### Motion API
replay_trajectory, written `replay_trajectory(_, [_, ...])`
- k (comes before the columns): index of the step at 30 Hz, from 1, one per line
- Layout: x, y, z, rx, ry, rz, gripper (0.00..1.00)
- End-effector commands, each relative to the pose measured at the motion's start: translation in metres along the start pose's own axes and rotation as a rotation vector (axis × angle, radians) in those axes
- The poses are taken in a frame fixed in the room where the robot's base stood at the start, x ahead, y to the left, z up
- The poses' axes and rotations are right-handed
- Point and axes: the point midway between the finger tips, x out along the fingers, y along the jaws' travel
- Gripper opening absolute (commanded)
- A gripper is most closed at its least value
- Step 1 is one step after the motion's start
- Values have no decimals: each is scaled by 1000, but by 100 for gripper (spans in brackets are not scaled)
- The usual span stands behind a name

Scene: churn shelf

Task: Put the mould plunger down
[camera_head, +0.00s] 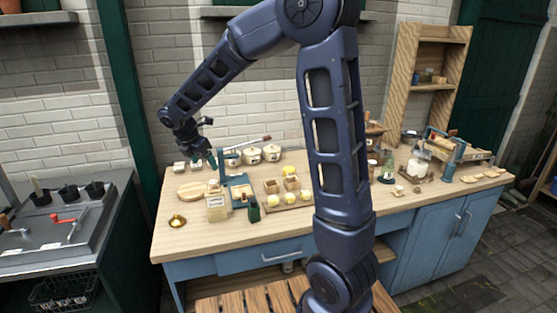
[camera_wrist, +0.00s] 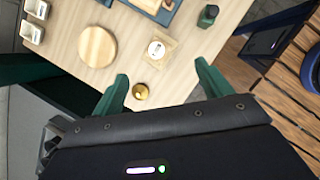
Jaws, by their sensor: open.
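My gripper (camera_wrist: 161,75) is open, its two green fingers spread with nothing seen held between them. In the head view my gripper (camera_head: 211,158) is above the back left part of the workbench (camera_head: 181,238). I cannot pick out the mould plunger for certain in either view. A small round brass-coloured thing (camera_head: 177,221) stands on the bench near its front left edge. In the wrist view the brass thing (camera_wrist: 141,91) shows between the fingertips, on the bench below and apart from them.
A round wooden board (camera_head: 191,190) lies at the left. A labelled box (camera_head: 216,206), a dark green bottle (camera_head: 254,212) and a blue stand (camera_head: 239,188) are nearby. A tray (camera_head: 297,203) holds yellow pieces and wooden boxes. Bare bench shows at the front left.

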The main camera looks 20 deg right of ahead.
Motion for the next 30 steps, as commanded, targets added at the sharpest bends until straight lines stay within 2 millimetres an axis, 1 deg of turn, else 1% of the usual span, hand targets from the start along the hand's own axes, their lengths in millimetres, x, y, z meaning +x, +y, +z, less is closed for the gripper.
replay_trajectory(2, [-6, -15, 14, 85, 4, 3, 78])
replay_trajectory(5, [-16, -43, 35, 252, 16, 5, 78])
replay_trajectory(6, [-20, -56, 44, 330, 21, 6, 78])
replay_trajectory(8, [-25, -76, 55, 447, 32, 6, 78])
replay_trajectory(9, [-28, -89, 62, 525, 39, 7, 78])
replay_trajectory(11, [-33, -109, 72, 643, 50, 8, 78])
replay_trajectory(15, [-43, -156, 89, 914, 80, 12, 78])
replay_trajectory(17, [-47, -176, 94, 1030, 95, 13, 78])
replay_trajectory(18, [-49, -188, 97, 1107, 104, 14, 78])
replay_trajectory(22, [-56, -230, 102, 1357, 141, 17, 78])
replay_trajectory(26, [-60, -269, 102, 1605, 186, 19, 78])
replay_trajectory(30, [-63, -308, 97, 1868, 242, 19, 78])
